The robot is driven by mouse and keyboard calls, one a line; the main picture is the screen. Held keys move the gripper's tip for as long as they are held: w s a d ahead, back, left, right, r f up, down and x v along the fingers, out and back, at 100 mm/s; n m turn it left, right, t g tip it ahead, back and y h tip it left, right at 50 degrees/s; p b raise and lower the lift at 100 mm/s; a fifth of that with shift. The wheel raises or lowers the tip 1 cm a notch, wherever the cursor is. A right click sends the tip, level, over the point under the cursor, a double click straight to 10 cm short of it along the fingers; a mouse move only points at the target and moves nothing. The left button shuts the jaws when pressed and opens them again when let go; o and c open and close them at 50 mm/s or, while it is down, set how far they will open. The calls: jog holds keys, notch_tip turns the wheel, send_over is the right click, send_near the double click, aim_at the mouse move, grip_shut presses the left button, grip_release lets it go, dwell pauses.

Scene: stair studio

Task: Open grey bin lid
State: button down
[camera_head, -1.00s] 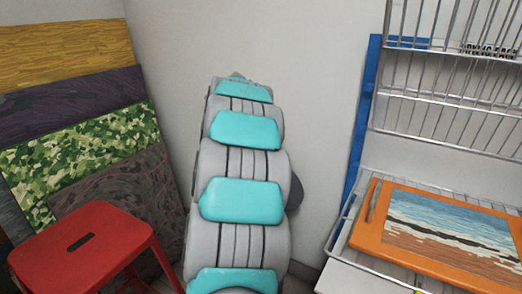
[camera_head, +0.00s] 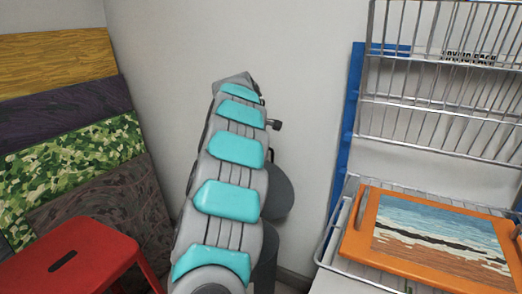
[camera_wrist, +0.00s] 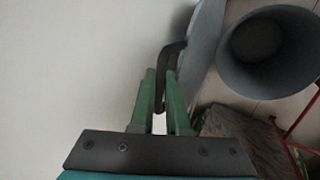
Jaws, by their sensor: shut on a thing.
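The grey bin lid (camera_wrist: 205,55) shows nearly edge-on in the wrist view, with a dark curved handle (camera_wrist: 168,62) on its face. My gripper (camera_wrist: 162,95) has its green fingers closed around that handle. The round grey bin (camera_wrist: 228,62) stands to the right in this view, its mouth uncovered and its inside visible. In the head view the lid (camera_head: 281,192) shows as a dark grey disc beside my arm, steeply tilted. Part of the bin (camera_head: 264,268) shows below it. My arm hides the gripper and most of the bin there.
A red stool (camera_head: 85,250) stands at the left front, before several patterned panels (camera_head: 70,145) against the wall. At the right are a wire rack (camera_head: 440,110) with a blue frame and an orange-framed picture tray (camera_head: 362,240). The wall stands close behind my arm.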

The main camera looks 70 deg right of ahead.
jog(key=shift+s+d+f+y, duration=0.1)
jog(key=shift+d+y, duration=0.4)
jog(key=shift+d, duration=0.95)
jog(key=c, duration=0.9)
grip_release()
jog(key=shift+a, duration=0.2)
